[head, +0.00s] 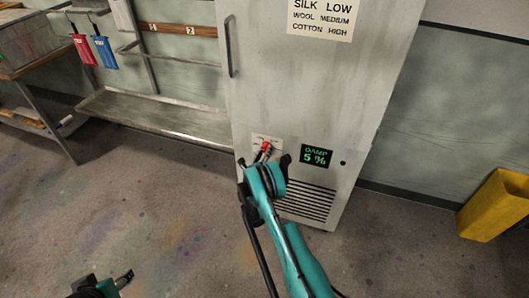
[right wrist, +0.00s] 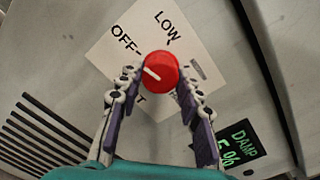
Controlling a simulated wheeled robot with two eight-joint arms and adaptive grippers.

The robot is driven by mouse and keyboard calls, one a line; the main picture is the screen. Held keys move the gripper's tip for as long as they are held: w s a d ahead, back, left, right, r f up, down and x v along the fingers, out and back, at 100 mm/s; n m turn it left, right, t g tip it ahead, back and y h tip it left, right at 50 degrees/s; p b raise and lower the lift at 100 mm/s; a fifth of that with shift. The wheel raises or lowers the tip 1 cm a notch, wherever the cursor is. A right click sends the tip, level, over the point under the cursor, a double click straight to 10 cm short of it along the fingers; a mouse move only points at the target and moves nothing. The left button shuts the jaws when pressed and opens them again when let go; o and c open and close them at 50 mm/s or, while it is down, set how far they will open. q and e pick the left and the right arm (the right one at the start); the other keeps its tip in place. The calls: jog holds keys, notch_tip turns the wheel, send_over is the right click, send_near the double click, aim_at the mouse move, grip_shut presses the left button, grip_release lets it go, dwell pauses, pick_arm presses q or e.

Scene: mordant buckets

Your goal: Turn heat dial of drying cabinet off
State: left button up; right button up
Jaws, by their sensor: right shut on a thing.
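The red heat dial (head: 265,146) sits on a pale plate (right wrist: 105,55) low on the front of the grey drying cabinet (head: 310,90). In the right wrist view the dial (right wrist: 161,66) has a white pointer line on its left side, and OFF and LOW marks show above it. Other marks are partly hidden by the fingers. My right gripper (right wrist: 160,80) has its fingers on either side of the dial, shut on it. It also shows in the head view (head: 264,157). My left gripper (head: 104,284) is at the bottom left, away from the cabinet; its fingertips are unclear.
A green display (head: 317,156) reading DAMP 5 % is right of the dial, above a slotted vent (head: 305,202). A metal shelf (head: 160,117) stands left of the cabinet. A yellow container (head: 495,205) stands at the right. The floor between is clear.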

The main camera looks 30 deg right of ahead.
jog(key=shift+n, duration=0.4)
jog(key=o, duration=1.2)
jog(key=shift+c, duration=0.2)
